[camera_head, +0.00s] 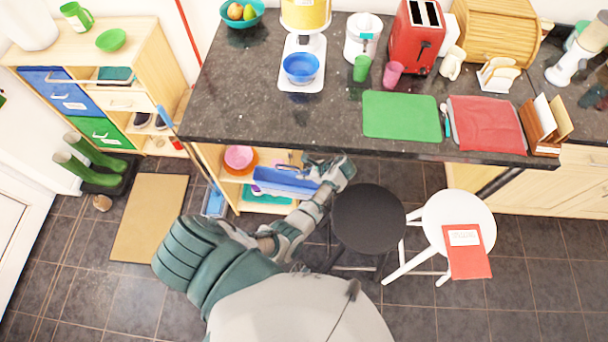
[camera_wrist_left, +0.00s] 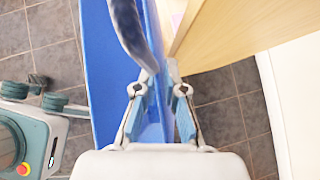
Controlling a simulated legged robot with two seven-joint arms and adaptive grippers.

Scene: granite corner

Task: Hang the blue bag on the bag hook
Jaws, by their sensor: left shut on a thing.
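The blue bag (camera_head: 284,184) is just below the front edge of the dark counter, in front of the open shelf. My left gripper (camera_head: 318,168) is at the bag's right end, and the counter edge is just above it. In the left wrist view the bag (camera_wrist_left: 104,75) is a tall blue panel with a darker blue strap (camera_wrist_left: 127,28) above the fingers. My left gripper (camera_wrist_left: 160,108) is shut on the bag's upper part there. I cannot make out the bag hook in either view. My right gripper is not in view.
A black stool (camera_head: 368,218) stands close right of my left forearm, with a white stool (camera_head: 458,215) beyond it. The open shelf holds a pink bowl (camera_head: 240,158). A wooden panel (camera_wrist_left: 235,28) stands close to the fingers in the wrist view.

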